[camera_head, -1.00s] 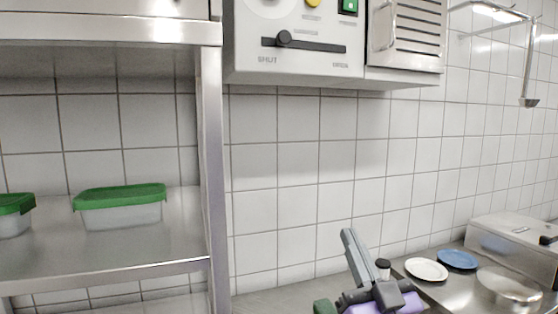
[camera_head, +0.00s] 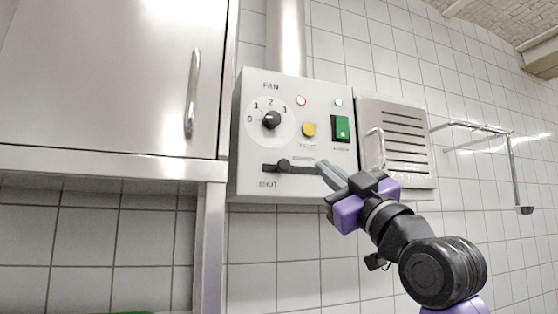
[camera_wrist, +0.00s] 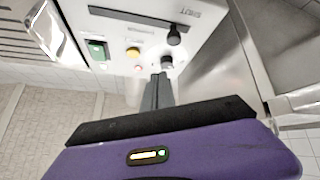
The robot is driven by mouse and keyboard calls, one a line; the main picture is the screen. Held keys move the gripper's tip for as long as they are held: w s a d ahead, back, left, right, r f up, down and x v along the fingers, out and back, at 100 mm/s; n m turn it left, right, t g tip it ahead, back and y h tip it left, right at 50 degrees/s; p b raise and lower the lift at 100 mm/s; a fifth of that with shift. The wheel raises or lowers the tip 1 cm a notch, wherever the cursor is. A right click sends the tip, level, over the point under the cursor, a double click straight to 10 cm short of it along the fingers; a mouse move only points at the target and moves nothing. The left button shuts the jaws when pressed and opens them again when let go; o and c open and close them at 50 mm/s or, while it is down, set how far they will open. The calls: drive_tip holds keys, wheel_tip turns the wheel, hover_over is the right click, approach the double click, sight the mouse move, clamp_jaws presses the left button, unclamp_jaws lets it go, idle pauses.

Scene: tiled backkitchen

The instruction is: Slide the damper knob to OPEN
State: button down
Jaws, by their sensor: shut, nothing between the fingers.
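The black damper knob (camera_head: 283,165) sits near the left end of its horizontal slot (camera_head: 300,168), above the SHUT label, on the grey control panel. My gripper (camera_head: 324,168) is shut and empty, in front of the right part of the panel; its fingers cover the slot's right end and the label there. The knob stands to the left of the fingertips, apart from them in the picture. In the wrist view the knob (camera_wrist: 174,36) is beyond the closed fingers (camera_wrist: 158,88), a little right of them.
The panel also carries a fan dial (camera_head: 271,120), a yellow button (camera_head: 309,130) and a green switch (camera_head: 341,128). A louvred cover (camera_head: 402,125) with a handle adjoins on the right. A steel cabinet (camera_head: 110,80) stands left. Tiled wall lies below.

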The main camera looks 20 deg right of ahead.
sight(283, 165)
drive_tip(key=s+a+r+n+g+y, duration=0.1)
drive_tip(key=a+r+n+g+y, duration=0.15)
drive_tip(key=r, duration=0.25)
drive_tip(key=s+a+r+n+g+y, duration=0.1)
drive_tip(key=a+r+n, duration=0.1)
drive_tip(key=r+n, duration=0.3)
drive_tip(key=w+a+f+n+g, duration=0.1)
drive_tip(key=w+f+g, duration=0.2)
drive_tip(key=f, duration=0.2)
drive_tip(key=shift+a+f+h, duration=0.15)
drive_tip(key=shift+a+h, duration=0.05)
drive_tip(key=shift+h, duration=0.25)
drive_tip(key=p+x, duration=0.5)
drive_tip(key=x, duration=0.5)
drive_tip(key=shift+w+d+f+p, duration=0.1)
drive_tip(key=shift+d+f+p, duration=0.3)
drive_tip(key=shift+d, duration=0.5)
drive_tip(key=shift+w+d+f+p, duration=0.15)
drive_tip(key=shift+d+f, duration=0.4)
drive_tip(key=shift+d, duration=0.35)
drive_tip(key=shift+s, duration=0.1)
